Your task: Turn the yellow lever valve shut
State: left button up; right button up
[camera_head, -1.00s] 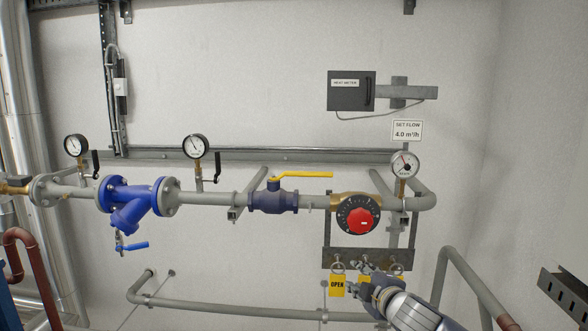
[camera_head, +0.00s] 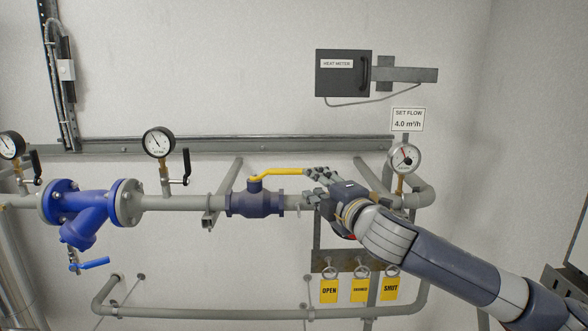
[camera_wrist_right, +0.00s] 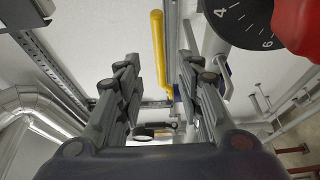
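The yellow lever (camera_head: 282,172) sits on top of a dark blue ball valve (camera_head: 258,203) in the grey pipe. It points right, lying along the pipe. My right gripper (camera_head: 313,183) is at the lever's free end, its fingers pointing left. In the right wrist view its two fingers (camera_wrist_right: 160,68) are spread apart. The yellow lever (camera_wrist_right: 159,50) appears in the gap between them, touching neither as far as I can see. How deep it lies between them is unclear. My left gripper is not in view.
A red knob (camera_wrist_right: 298,25) with a black dial is close beside the fingers. My right arm hides most of it in the head view. A gauge (camera_head: 405,158) stands behind the wrist. Yellow OPEN (camera_head: 329,291) and SHUT (camera_head: 390,289) tags hang below. A blue strainer (camera_head: 85,208) is left.

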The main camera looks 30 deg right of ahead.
aim_at(300, 173)
jog(key=w+p, duration=0.2)
jog(key=w, duration=0.1)
jog(key=w+d+p, duration=0.1)
jog(key=w, duration=0.1)
jog(key=shift+w+r, duration=0.1)
jog(key=shift+r, duration=0.25)
jog(key=w, duration=0.1)
jog(key=w+p, duration=0.1)
jog(key=w, duration=0.1)
jog(key=w+p, duration=0.1)
jog(key=shift+w+d+f, duration=0.25)
jog(key=shift+w+f, duration=0.15)
jog(key=shift+c, duration=0.9)
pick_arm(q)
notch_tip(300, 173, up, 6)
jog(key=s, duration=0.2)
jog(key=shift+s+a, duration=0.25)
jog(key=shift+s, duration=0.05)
pick_arm(e)
grip_shut()
